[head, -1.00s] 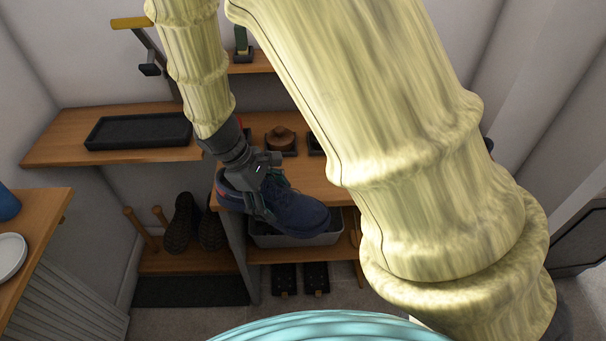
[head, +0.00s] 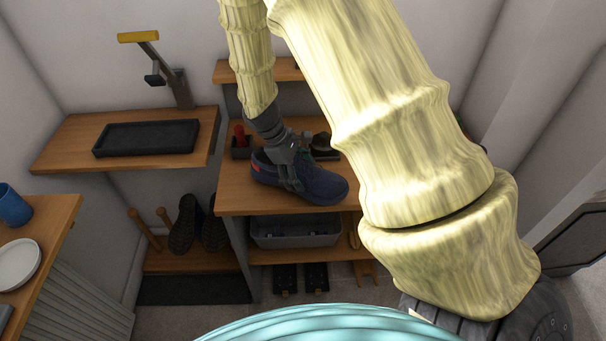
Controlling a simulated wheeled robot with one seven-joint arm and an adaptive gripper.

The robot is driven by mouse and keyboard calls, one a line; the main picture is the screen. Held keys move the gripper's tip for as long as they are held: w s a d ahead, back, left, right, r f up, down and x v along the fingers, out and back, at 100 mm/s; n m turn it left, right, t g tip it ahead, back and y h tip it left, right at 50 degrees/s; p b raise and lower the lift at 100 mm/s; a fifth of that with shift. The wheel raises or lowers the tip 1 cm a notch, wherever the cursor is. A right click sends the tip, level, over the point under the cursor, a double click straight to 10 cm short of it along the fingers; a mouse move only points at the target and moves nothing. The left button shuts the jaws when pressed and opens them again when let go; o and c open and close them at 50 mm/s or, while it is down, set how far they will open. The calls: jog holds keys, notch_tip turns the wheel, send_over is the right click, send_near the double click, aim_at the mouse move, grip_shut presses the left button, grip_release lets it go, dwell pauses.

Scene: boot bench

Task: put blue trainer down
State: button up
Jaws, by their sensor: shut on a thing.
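The blue trainer (head: 318,184) is dark blue with a red patch at its heel. It is over the wooden bench top (head: 240,198) in the middle of the head view, its toe pointing right. My gripper (head: 290,178) comes down from above and is shut on the trainer at its opening. The trainer looks about level. I cannot tell whether its sole touches the bench top or hangs just above it. My arm hides part of the bench to the right.
Behind the trainer stand a small dark holder with a red item (head: 240,142) and a dark object (head: 322,146). A black tray (head: 147,138) lies on the left shelf. A grey bin (head: 295,229) sits below. Bare wood shows left of the trainer.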

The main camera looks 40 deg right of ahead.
jog(key=shift+f+p, duration=0.55)
jog(key=shift+f, duration=0.9)
jog(key=o, duration=1.5)
jog(key=shift+b+v, duration=1.95)
jog(key=shift+v, duration=4.1)
